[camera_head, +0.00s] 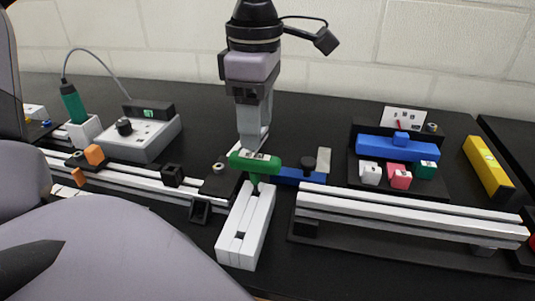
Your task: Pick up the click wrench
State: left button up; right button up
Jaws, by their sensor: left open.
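A green T-shaped handle (255,161), which looks like the click wrench, stands upright with its short shaft going down into a white slotted block (243,240). A small pale label shows on the handle. My left gripper (251,143) points straight down right above and behind the handle, its fingertips close to the handle's top. It is open. Whether the fingertips touch the handle cannot be told. My right gripper is not in view.
A blue bar (300,177) lies just right of the handle. White extrusion rails run left (130,180) and right (410,214). A grey station (140,138), a green tool (73,103) in a holder, a blue block (385,150) and a yellow bar (487,165) stand around.

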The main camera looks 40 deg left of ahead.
aim_at(254, 156)
pick_arm(q)
jog(key=f, duration=0.3)
jog(key=s+f, duration=0.1)
jog(key=f, duration=0.1)
jog(key=shift+d+f, duration=0.1)
jog(key=shift+f, duration=0.55)
jog(key=shift+f+b, duration=0.25)
jog(key=shift+b, duration=0.1)
jog(key=c, duration=1)
